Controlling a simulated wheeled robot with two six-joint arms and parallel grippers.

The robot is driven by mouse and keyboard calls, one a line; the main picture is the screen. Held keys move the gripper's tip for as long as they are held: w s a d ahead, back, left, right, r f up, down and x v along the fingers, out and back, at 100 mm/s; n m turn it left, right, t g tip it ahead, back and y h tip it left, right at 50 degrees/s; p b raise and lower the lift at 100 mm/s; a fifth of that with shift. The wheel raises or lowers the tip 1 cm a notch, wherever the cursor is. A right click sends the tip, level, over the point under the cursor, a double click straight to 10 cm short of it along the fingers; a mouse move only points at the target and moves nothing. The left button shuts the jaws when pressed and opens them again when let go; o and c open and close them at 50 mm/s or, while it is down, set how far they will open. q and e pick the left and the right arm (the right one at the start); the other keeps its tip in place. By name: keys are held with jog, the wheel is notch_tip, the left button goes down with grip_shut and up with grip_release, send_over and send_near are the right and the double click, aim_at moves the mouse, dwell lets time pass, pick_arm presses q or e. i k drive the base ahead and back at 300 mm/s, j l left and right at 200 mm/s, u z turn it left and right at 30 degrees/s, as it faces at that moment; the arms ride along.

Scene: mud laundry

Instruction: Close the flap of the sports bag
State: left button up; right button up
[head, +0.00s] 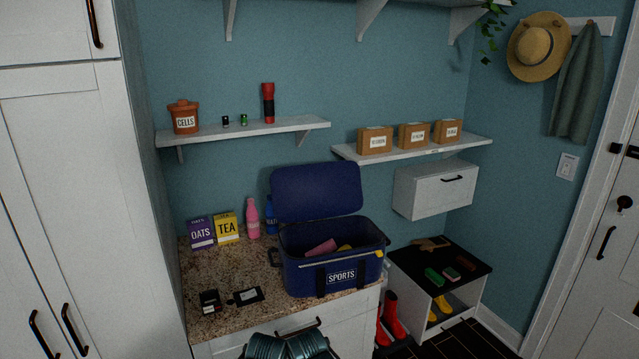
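The blue sports bag (318,271) stands on the speckled counter, with a white "SPORTS" label on its front. Its flap (316,191) is open and stands up at the back, leaning against or near the wall; I cannot tell if it touches. Inside the open bag I see a pink item (321,247) and part of a yellow item (345,247). The rest of the inside is dark. Neither gripper can be made out; only teal ribbed parts, apparently mine, show at the bottom edge, in front of the counter.
The counter (225,275) also holds an oats box (201,233), a tea box (227,228), a pink bottle (253,217), a blue bottle (271,215) and small dark items at front left. Shelves (250,131) hang above. A low black-topped bench (470,268) stands right.

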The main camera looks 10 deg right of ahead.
aim_at(302, 193)
jog(key=k+u, duration=0.4)
jog(key=u, duration=1.35)
jog(key=k+l, duration=0.1)
jog(key=l, duration=0.75)
jog(key=k+l, duration=0.1)
jog(key=l, duration=0.7)
jog(key=k+l, duration=0.1)
jog(key=l, duration=0.75)
jog(key=k+l, duration=0.1)
jog(key=l, duration=0.7)
jog(key=k+l, duration=0.15)
jog(key=l, duration=0.7)
jog(key=k+l, duration=0.1)
jog(key=l, duration=0.75)
jog(key=k+l, duration=0.1)
jog(key=l, duration=0.7)
jog(key=k+l, duration=0.1)
jog(key=l, duration=0.75)
jog(key=u, duration=0.05)
